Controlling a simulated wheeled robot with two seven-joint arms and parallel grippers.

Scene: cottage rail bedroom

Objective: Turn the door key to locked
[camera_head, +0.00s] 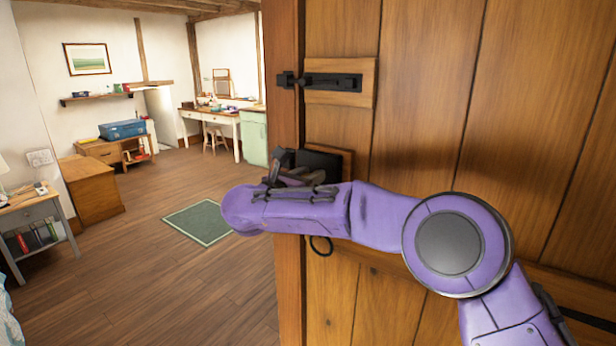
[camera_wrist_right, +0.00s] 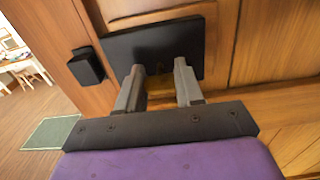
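The wooden door (camera_head: 430,90) stands at the right of the head view. A black lock box (camera_head: 318,162) is fixed near its edge, and the lock box fills the middle of the right wrist view (camera_wrist_right: 150,45). My right gripper (camera_head: 290,176) is at the lock, with its fingers pointing at the box. In the right wrist view its two fingers (camera_wrist_right: 160,72) stand apart around a small brass-coloured piece, apparently the door key (camera_wrist_right: 158,88). Whether the fingers touch it is unclear. The key's angle is mostly hidden. My left gripper is out of view.
A black bolt (camera_head: 330,82) on a wooden block sits above the lock, and a dark ring (camera_head: 321,245) hangs below. A black keeper (camera_wrist_right: 86,66) is beside the lock box. The floor left of the door is open, with a green rug (camera_head: 200,222).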

